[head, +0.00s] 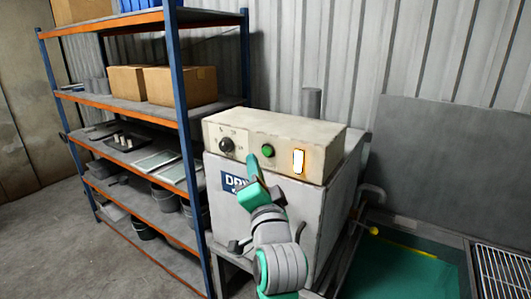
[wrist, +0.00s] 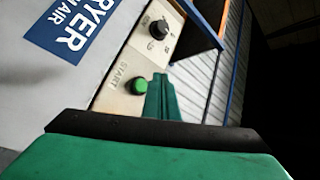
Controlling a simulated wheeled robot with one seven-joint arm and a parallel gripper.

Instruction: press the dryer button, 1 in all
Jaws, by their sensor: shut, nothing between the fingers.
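The dryer (head: 315,205) is a grey box with a cream control panel (head: 220,133) along its top. On the panel sit a black dial, a round green button (head: 267,150) and a lit white-orange lamp. In the wrist view the green button (wrist: 139,86) is beside the word START. My gripper (head: 253,162) is shut and empty, its green fingertips in front of the panel just left of the button. In the wrist view my gripper's fingers (wrist: 160,95) show just right of the button. I cannot tell whether they touch the panel.
A blue and orange shelf rack (head: 180,110) with cardboard boxes, trays and buckets stands close on the left. The black dial (head: 226,145) is left of my fingertips. A green-floored basin (head: 405,270) with a grate is at the right. Open floor lies at front left.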

